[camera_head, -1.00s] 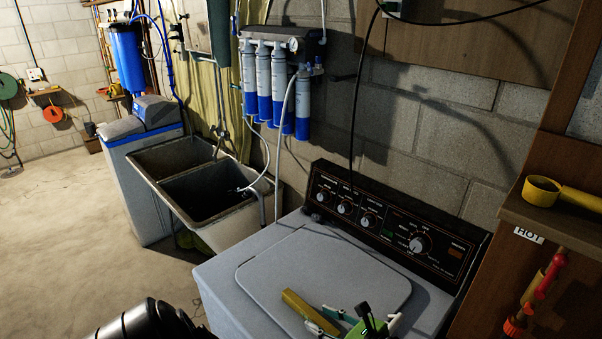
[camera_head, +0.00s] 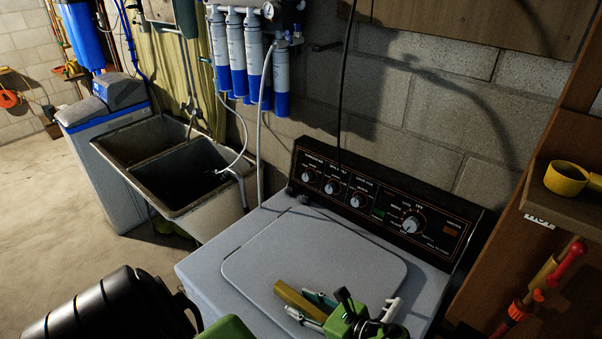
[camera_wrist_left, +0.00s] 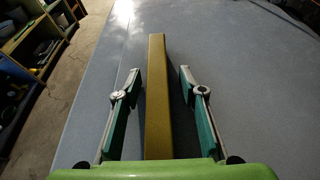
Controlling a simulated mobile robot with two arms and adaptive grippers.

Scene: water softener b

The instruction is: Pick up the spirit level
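The spirit level, a long mustard-yellow bar (camera_head: 289,294), lies on the lid of the grey washing machine near its front. It also shows in the left wrist view (camera_wrist_left: 157,50), running away from me down the middle. My left gripper (camera_head: 313,308) is low over the lid at the near part of the bar. In the left wrist view its two teal-padded fingers (camera_wrist_left: 159,76) stand apart on either side of the bar, with a visible gap on each side. The green gripper body hides the bar's near end. My right gripper is not in view.
The washing machine's black control panel (camera_head: 385,208) rises behind the lid (camera_head: 320,255). A twin utility sink (camera_head: 180,175) stands to the left, below filter cartridges (camera_head: 250,65). A wooden shelf with a yellow cup-like object (camera_head: 566,178) is at the right. Floor is clear at left.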

